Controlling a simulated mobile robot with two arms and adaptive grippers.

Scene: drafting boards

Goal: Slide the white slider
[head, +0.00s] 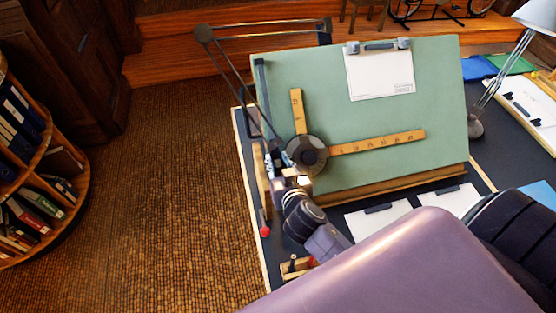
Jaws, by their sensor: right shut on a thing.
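The green drafting board (430,110) stands tilted on the dark table. Its drafting head (307,153) carries two wooden rulers (380,142) and hangs on a dark linkage arm. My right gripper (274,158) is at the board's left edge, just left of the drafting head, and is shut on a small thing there. That place is where the white slider appears to be, but my fingers and wrist largely hide it, so its shape is unclear. My left gripper is not in view.
A clipped white sheet (382,75) is on the board. Clipboards (378,217) lie in front of it. A lamp (476,127) stands at right. The carpet at left is clear up to a bookshelf (40,180).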

